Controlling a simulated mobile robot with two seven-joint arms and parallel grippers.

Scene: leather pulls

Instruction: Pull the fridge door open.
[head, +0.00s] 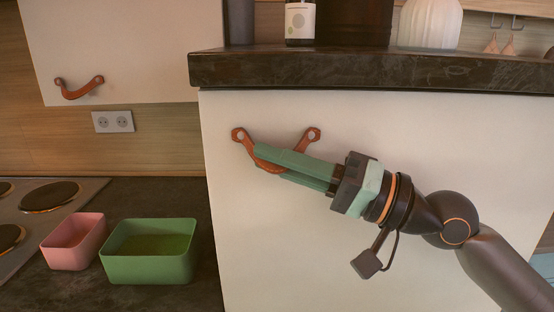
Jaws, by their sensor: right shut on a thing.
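The fridge door (262,238) is a plain cream panel below a dark stone top. A brown leather pull (241,137) hangs on it from two round fixings, sagging between them. My right gripper (265,158) reaches in from the right, and its green fingers are shut on the lower middle of the leather pull, hiding part of it. The door looks flush under the stone top, and I see no gap at its left edge. My left gripper is not in view.
The dark stone top (370,70) overhangs the door and carries a bottle (300,22) and a white ribbed vase (430,22). On the lower counter left stand a green bin (150,266), a pink bin (70,258) and a hob (35,205). A cupboard (130,45) hangs above.

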